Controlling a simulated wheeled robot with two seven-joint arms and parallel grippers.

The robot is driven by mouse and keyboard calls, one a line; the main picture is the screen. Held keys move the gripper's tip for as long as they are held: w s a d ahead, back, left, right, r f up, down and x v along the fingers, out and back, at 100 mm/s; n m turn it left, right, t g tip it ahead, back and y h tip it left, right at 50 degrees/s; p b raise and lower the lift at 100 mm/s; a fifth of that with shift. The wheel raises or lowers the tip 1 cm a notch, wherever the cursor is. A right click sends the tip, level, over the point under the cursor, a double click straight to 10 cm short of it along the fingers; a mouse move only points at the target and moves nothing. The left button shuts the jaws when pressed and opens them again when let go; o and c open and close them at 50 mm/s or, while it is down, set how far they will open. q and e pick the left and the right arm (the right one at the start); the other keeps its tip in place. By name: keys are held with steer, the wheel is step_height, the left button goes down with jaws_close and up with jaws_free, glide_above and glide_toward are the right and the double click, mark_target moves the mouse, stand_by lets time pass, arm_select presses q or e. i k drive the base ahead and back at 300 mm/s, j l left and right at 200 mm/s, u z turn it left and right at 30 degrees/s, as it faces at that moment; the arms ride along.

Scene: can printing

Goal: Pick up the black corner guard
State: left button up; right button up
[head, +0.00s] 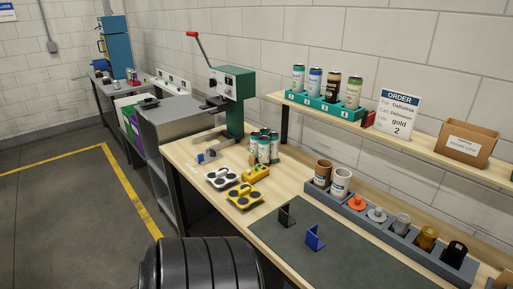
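The black corner guard (286,216) stands on the dark grey mat (335,262) near the mat's left end. It looks like a small upright L-shaped bracket. A blue corner guard (314,238) of similar shape stands to its right and nearer to me, apart from it. Nothing touches or covers the black one. Neither of my grippers shows in the head view.
A grey rack (392,236) with cups and coloured parts runs behind the mat. Left of the mat are black-and-yellow plates (244,196), a yellow device (256,174), several cans and a green press (232,90). A shelf (420,144) overhangs behind. The mat's front is clear.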

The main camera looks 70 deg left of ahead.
mark_target(284, 218)
steer(key=u, duration=2)
